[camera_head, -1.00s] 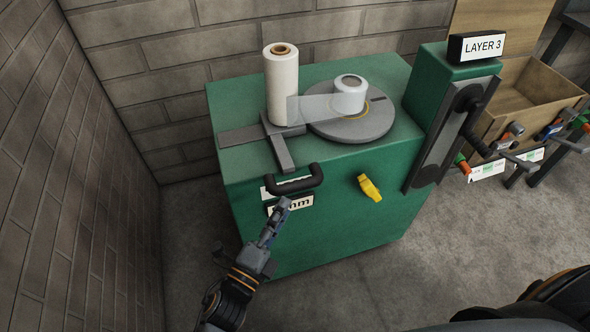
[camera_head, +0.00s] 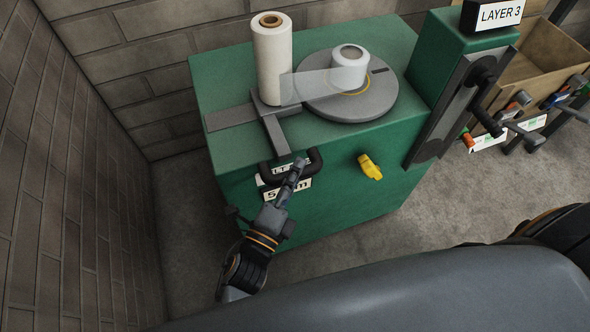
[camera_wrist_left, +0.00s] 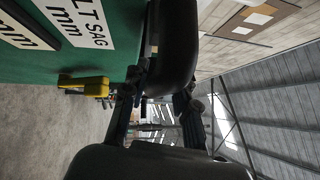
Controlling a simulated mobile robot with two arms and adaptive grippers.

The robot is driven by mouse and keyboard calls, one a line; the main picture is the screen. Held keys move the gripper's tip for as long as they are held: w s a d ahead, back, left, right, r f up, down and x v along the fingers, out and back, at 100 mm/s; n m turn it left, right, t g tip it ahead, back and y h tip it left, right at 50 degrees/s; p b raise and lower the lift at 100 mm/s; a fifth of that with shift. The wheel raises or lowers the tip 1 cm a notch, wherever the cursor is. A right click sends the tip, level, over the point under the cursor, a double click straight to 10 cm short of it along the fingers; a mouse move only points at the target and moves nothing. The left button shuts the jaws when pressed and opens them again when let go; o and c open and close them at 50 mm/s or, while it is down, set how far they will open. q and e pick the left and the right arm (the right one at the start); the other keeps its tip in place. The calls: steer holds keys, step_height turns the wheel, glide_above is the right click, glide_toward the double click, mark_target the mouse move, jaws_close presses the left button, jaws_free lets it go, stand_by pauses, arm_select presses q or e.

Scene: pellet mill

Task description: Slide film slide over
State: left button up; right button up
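The film slide is a grey bar (camera_head: 275,135) on top of the green machine, running from under the film roll (camera_head: 273,62) to the front edge. A black U-shaped handle (camera_head: 316,160) stands out at the front end. My left gripper (camera_head: 298,168) is at the handle, in front of it. In the left wrist view the fingers (camera_wrist_left: 158,112) are spread with a gap between them, and a thick dark shape, seemingly the handle (camera_wrist_left: 173,45), lies just ahead. Whether they touch is unclear. My right gripper is out of view.
The green machine (camera_head: 225,80) also carries a grey turntable (camera_head: 345,108) with a white wrapped reel (camera_head: 348,68). A yellow knob (camera_head: 370,167) is on its front, right of the handle. A lever (camera_head: 478,100) stands at the right. A brick wall (camera_head: 75,190) is at the left.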

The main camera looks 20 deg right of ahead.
arm_select(q)
steer(key=c, duration=0.3)
jaws_close()
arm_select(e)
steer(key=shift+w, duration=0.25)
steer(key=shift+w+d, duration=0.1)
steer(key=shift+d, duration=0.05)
arm_select(q)
steer(key=shift+a, duration=0.25)
steer(key=a+p, duration=0.1)
steer(key=a, duration=0.7)
steer(key=shift+a, duration=0.4)
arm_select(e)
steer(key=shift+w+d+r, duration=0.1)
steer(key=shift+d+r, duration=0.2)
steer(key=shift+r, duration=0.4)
arm_select(q)
steer(key=o, duration=0.9)
jaws_free()
steer(key=shift+a, duration=0.25)
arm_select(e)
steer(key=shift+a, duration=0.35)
